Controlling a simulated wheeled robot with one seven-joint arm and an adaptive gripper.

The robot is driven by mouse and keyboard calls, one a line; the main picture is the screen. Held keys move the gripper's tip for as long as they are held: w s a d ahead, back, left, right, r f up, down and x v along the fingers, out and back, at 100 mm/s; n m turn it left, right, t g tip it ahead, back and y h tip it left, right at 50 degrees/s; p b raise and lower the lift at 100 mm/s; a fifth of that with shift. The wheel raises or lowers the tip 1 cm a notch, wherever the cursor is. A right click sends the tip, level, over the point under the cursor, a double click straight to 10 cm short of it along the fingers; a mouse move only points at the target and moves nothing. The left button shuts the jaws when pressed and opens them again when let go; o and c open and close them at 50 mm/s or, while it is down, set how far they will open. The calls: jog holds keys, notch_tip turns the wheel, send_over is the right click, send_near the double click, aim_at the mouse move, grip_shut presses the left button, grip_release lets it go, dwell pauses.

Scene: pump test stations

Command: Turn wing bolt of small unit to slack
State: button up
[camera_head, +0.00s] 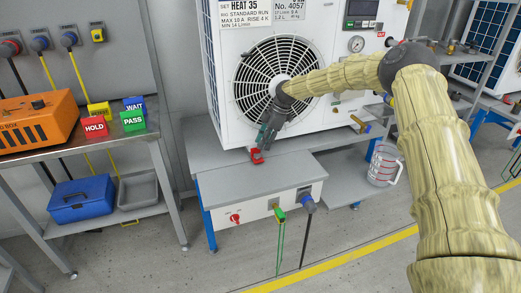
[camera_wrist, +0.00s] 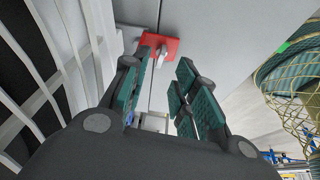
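A red clamp block (camera_head: 257,156) sits on the grey bench top at the front foot of the white fan unit (camera_head: 232,110). In the wrist view the red block (camera_wrist: 152,42) is beyond my fingertips, with a small pale lever-like piece, perhaps the wing bolt (camera_wrist: 166,52), on it. My gripper (camera_head: 265,140) points down just above the block in the head view. In the wrist view my gripper (camera_wrist: 165,78) has its two green-padded fingers apart, with nothing clearly between them. Whether a fingertip touches the block cannot be told. The bolt is too small to make out in the head view.
The fan grille (camera_head: 262,80) is close behind my gripper. The bench front has a red knob (camera_head: 235,218) and plugged cables. A measuring jug (camera_head: 384,165) stands at right. At left, a table holds an orange box (camera_head: 38,122) and coloured signs (camera_head: 133,120).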

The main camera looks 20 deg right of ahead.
jog(key=v, duration=0.6)
jog(key=shift+r, duration=0.3)
jog(key=shift+d, duration=0.15)
